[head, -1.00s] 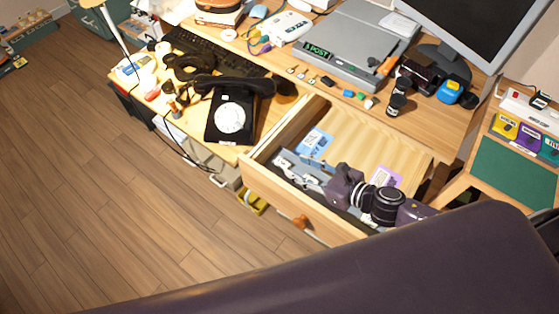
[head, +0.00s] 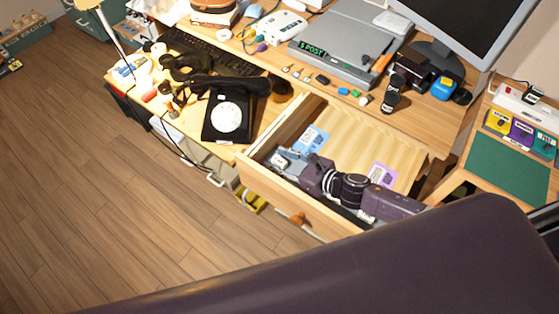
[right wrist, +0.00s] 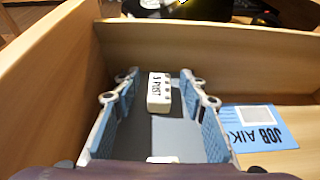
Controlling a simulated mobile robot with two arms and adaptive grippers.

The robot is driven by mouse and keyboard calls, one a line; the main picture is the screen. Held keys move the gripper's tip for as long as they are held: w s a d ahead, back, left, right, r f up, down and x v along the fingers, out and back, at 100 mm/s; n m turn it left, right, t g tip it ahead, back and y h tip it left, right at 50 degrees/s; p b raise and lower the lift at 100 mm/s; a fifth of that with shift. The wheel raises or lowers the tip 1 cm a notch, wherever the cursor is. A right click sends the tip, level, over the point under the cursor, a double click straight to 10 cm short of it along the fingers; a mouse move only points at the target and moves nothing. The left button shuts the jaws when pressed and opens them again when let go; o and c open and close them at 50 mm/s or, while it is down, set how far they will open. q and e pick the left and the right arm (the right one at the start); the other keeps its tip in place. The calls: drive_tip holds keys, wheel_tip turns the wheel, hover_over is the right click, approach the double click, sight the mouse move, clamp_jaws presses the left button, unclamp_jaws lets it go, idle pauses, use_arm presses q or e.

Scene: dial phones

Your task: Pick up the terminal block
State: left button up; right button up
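A small white block with dark lettering and a row of dark marks (right wrist: 159,92), which looks like the terminal block, lies in the left end of the open drawer (head: 270,189). My right gripper (right wrist: 159,80) is open, pointing down into the drawer. In the right wrist view its two blue-padded fingers stand on either side of the block, with gaps showing. In the head view the right gripper (head: 284,158) and its wrist hide the block. My left gripper is not in view.
A blue card (right wrist: 262,127) lies beside the right finger, and a purple card (head: 382,175) lies farther right in the drawer. Drawer walls rise close around the gripper. A black dial phone (head: 228,115) stands on the desk to the left.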

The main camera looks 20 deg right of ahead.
drive_tip(key=c, duration=1)
drive_tip(key=shift+r, duration=0.15)
